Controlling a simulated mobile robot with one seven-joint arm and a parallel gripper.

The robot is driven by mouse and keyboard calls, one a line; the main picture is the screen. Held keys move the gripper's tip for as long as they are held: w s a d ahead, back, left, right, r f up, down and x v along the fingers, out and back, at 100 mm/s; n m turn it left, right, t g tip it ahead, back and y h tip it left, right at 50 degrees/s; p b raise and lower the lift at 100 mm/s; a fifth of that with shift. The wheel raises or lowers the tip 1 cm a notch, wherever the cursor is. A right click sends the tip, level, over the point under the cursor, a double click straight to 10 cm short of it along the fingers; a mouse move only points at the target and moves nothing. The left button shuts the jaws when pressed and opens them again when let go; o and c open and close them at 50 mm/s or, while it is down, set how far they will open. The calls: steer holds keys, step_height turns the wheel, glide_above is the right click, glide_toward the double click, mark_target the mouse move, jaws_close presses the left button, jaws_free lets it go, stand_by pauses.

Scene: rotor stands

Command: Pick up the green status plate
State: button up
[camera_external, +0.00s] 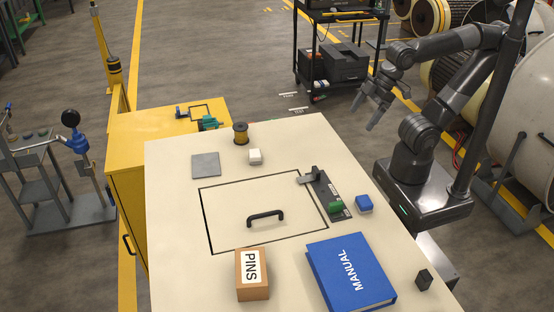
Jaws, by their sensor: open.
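A small green piece (336,207) sits near the front end of a dark strip (325,194) on the right side of the cream table top (175,225). It may be the green status plate, but its shape is too small to tell clearly. A grey piece (307,178) lies at the strip's far end. My gripper (363,117) is open and empty.
A blue block (364,203) stands just right of the strip. A black handle (266,216), PINS box (252,274), blue manual (350,272), small black block (423,279), grey square (206,164), white block (255,156) and spool (240,134) are also on the table.

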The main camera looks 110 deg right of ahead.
steer(key=shift+w, duration=0.1)
steer(key=w+d+r+m+g, duration=0.2)
steer(key=w+d+m, duration=0.3)
steer(key=w+d, duration=0.65)
steer(key=w+d+f+m, duration=0.3)
steer(key=w+d, duration=0.1)
steer(key=d, duration=0.5)
steer(key=w+d+f+m, duration=0.2)
steer(key=w+d, duration=0.2)
steer(key=d, duration=0.5)
steer(key=d+f+m+g, duration=0.1)
steer(key=d+f+m, duration=0.1)
steer(key=d+f, duration=0.5)
steer(key=d+f+m+g, duration=0.15)
steer(key=d+f, duration=0.25)
steer(key=d, duration=0.7)
steer(key=s+d+f+m+g, duration=0.1)
steer(key=s+d+f+m, duration=0.1)
steer(key=s+d+f, duration=0.45)
steer(key=s+d+f+m, duration=0.3)
steer(key=s+d+f, duration=0.1)
steer(key=d+f, duration=0.6)
steer(key=shift+n, duration=0.25)
steer(key=f, duration=0.6)
steer(key=a+f, duration=0.1)
steer(key=f, duration=0.2)
steer(key=shift+w+f, duration=0.35)
